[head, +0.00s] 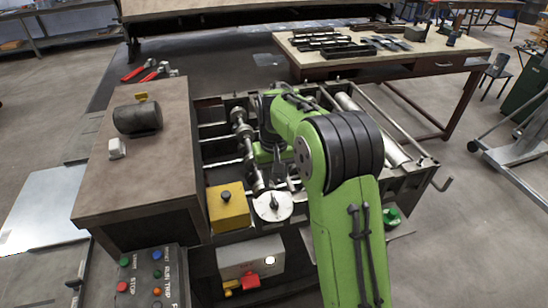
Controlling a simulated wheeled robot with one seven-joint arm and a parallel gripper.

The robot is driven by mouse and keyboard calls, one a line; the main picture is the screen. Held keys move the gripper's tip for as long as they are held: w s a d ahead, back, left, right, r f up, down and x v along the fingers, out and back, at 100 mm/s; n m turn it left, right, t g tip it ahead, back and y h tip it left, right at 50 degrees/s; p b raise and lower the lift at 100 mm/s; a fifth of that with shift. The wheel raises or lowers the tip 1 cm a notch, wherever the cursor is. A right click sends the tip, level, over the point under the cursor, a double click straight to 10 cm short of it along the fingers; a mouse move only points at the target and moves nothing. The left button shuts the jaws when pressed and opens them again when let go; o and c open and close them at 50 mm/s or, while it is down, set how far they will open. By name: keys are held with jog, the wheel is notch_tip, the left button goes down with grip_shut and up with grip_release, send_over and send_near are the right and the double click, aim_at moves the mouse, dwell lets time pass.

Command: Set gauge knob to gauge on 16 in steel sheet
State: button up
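The gauge knob (274,201) looks like a small dark pointer on a round white dial (265,212) at the front of the machine, near the middle of the head view. Its scale is too small to read. My gripper (279,176) is a dark shape just above and behind the dial, below my green wrist. It appears apart from the knob, but the exact gap cannot be told. The fingers are too small to show whether they are open or shut. A flat pale sheet (45,207), perhaps steel, lies at the far left.
A yellow box (228,207) with a black button stands left of the dial. A brown cabinet (150,180) carries a dark cylinder (138,118). A control panel (150,278) is at the bottom left. Machine rollers (247,145) lie behind the dial. A workbench (445,55) stands behind.

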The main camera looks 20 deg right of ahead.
notch_tip(320, 180, up, 8)
jog(key=shift+p, duration=0.45)
jog(key=shift+r, duration=0.1)
